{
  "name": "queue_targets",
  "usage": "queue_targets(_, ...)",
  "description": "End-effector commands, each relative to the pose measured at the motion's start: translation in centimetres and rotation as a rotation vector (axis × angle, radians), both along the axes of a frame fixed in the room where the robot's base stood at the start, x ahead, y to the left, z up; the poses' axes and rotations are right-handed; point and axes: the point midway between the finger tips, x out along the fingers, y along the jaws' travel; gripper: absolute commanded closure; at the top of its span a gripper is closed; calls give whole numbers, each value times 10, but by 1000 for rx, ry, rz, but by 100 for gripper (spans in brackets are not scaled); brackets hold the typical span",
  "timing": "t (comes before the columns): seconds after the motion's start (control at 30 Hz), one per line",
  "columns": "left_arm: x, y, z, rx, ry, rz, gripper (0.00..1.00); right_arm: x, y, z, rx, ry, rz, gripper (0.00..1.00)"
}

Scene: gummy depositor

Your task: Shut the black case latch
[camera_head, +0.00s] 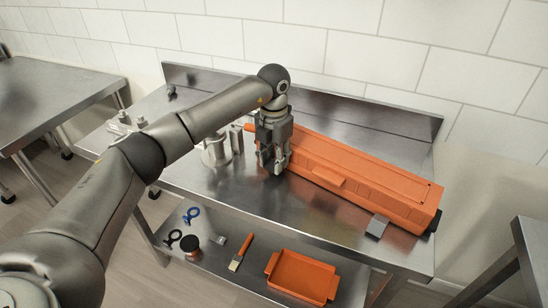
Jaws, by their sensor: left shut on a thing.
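A long orange case (365,183) lies across the steel table, its lid down as far as I can see. My left gripper (272,167) points down at the front of the case's left end, close against it. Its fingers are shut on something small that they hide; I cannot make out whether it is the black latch. No black latch shows clearly elsewhere on the front of the case. A black part (436,222) shows at the case's right end. My right gripper is not in view.
The steel table (240,191) has bare room in front of the case. A grey metal piece (377,226) sits at the case's front right. A metal fixture (216,152) stands left of my gripper. The lower shelf holds an orange tray (301,280), a brush (241,252) and a jar (189,245).

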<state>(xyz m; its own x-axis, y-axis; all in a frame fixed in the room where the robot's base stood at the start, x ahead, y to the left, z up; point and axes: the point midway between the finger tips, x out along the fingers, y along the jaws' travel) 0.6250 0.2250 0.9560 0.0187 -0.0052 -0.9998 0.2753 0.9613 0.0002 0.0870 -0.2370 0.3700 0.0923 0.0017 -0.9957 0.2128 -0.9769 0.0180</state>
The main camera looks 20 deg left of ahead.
Motion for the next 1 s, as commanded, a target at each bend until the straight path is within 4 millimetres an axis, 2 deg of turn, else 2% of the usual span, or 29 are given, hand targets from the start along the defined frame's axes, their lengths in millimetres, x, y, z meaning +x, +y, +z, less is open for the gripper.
queue_targets(0.07, 0, 0, 0, 0, -1, -1, 92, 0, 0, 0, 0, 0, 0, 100)
queue_targets(0.1, 0, 0, 0, 0, -1, -1, 66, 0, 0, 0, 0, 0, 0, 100)
queue_targets(0.27, 0, 0, 0, 0, -1, 0, 46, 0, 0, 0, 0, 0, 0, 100)
queue_targets(0.53, 0, 0, 0, 0, -1, 0, 46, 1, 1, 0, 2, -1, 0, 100)
queue_targets(0.67, 1, 0, 8, 0, -3, 0, 46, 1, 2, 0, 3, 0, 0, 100)
queue_targets(0.77, 1, 0, 23, -1, -6, 0, 46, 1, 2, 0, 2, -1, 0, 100)
queue_targets(1.0, 0, 0, 74, -2, -6, -1, 46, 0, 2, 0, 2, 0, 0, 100)
